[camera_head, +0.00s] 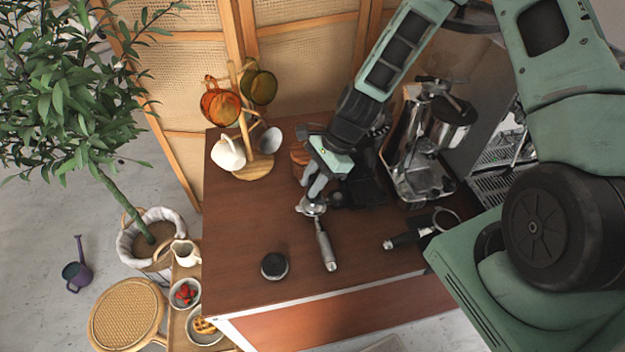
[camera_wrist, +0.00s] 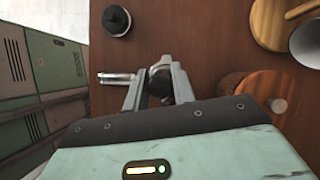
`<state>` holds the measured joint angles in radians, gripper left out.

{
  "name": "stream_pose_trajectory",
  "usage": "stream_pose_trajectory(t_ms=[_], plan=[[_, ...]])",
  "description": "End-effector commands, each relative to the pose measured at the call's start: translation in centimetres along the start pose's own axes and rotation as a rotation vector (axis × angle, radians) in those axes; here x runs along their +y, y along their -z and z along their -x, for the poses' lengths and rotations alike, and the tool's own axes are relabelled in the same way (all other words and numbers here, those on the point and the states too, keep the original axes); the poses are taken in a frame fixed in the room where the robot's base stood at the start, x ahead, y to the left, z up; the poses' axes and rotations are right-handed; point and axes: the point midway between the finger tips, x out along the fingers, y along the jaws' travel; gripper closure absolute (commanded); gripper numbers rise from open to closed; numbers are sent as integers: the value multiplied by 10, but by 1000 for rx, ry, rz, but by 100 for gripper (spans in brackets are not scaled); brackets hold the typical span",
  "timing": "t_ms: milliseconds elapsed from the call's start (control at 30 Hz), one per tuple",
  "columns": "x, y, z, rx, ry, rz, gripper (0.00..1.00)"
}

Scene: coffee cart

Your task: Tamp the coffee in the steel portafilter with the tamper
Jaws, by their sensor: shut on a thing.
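My gripper (camera_head: 315,186) points down over the basket end of the steel portafilter (camera_head: 325,250), which lies on the brown cart top. In the wrist view, my gripper (camera_wrist: 159,72) is shut on a dark, rounded thing (camera_wrist: 159,86), apparently the tamper's handle. In the head view, the fingers mostly hide it. The basket's silver rim shows just under the fingertips; I cannot tell whether the tamper touches the coffee, and the coffee is hidden. The portafilter's handle (camera_wrist: 116,78) shows left of the fingers in the wrist view.
A black round tool with a pale base (camera_head: 274,265) stands near the front left. A black-handled portafilter (camera_head: 405,240) lies to the right. The espresso machine (camera_head: 420,165) stands behind it. A mug tree (camera_head: 255,168) and a wooden jar (camera_head: 298,157) stand at the back left.

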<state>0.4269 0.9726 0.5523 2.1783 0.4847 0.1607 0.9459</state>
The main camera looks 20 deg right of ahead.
Motion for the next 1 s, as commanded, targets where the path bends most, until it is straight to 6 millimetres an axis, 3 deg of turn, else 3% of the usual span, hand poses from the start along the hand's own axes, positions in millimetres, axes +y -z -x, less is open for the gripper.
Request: stream_pose_trajectory(t_ms=[467, 1000], plan=[[1, 1, -1, 1, -2, 0, 100], [0, -8, 13, 0, -1, 2, 100]])
